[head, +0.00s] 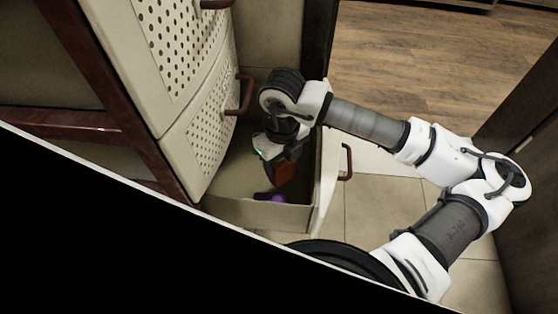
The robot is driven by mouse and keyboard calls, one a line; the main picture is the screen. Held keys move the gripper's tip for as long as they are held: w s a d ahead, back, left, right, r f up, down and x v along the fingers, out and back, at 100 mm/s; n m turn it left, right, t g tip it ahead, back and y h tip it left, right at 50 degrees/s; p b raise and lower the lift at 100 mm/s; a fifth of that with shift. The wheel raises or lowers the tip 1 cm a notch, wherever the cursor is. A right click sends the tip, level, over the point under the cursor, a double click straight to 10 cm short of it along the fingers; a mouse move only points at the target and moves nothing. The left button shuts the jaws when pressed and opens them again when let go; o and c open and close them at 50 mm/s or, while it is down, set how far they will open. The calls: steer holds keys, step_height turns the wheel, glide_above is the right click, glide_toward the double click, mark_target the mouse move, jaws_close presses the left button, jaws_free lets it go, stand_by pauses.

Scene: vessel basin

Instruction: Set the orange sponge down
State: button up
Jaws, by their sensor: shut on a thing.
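My gripper (278,158) points down over the open bottom drawer (225,206) in the head view. It is shut on the orange sponge (283,174), which looks dark red-orange here and hangs below the fingers. The fingertips are small and partly hidden by the gripper body. The sponge appears inside or just above the drawer's opening; I cannot tell whether it touches the drawer floor.
A purple object (269,196) lies in the drawer near its wall, just below the sponge in the picture. Perforated cream cabinet fronts (205,145) with brown handles rise to the left. Tiled floor (375,215) is clear on the right. A dark panel (520,190) stands at far right.

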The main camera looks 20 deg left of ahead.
step_height(320, 180, down, 3)
steer(key=shift+f+b, duration=0.2)
steer(key=shift+b, duration=0.1)
steer(key=w, duration=0.1)
steer(key=w+a, duration=0.1)
steer(key=w+a+f+b, duration=0.1)
steer(key=shift+w, duration=0.35)
steer(key=shift+d+f+b, duration=0.1)
steer(key=shift+f+b, duration=0.2)
steer(key=shift+b, duration=0.05)
steer(key=o, duration=1)
steer(key=shift+r, duration=0.1)
steer(key=shift+r+p, duration=1.45)
steer(key=shift+r, duration=2.45)
